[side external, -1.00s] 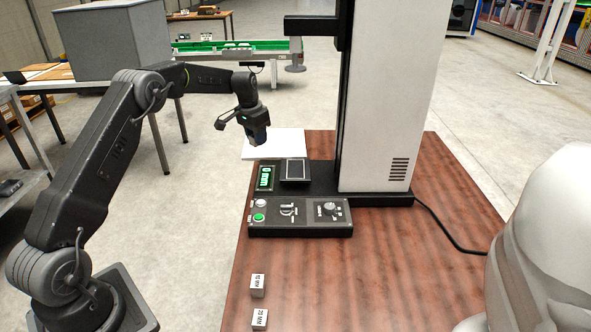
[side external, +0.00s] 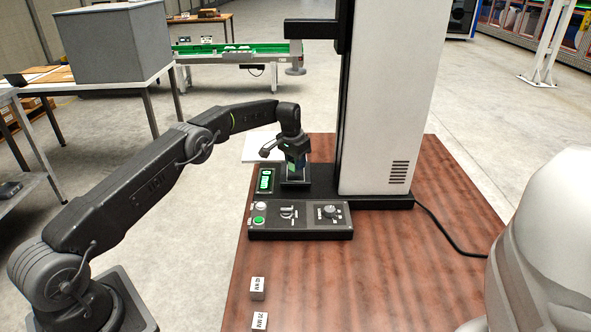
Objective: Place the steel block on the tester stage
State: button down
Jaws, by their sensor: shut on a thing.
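My gripper (side external: 297,172) is over the tester stage (side external: 296,184), the small dark platform at the foot of the tester column. It points down and is shut on the steel block, which is mostly hidden by the jaws. The gripper's lower end is at or just above the stage. I cannot tell whether the block touches the stage. The jaws hide much of the stage's surface.
The tester's white column (side external: 385,110) stands right beside the gripper. In front are a control panel (side external: 300,219) and a green display (side external: 265,180). Two small labelled blocks (side external: 257,289) (side external: 260,320) lie at the table's near left. The wooden table (side external: 400,270) is clear at front right.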

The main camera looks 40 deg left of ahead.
jog(key=shift+f, duration=1.45)
jog(key=shift+f, duration=0.1)
jog(key=c, duration=0.8)
grip_release()
jog(key=shift+f, duration=0.1)
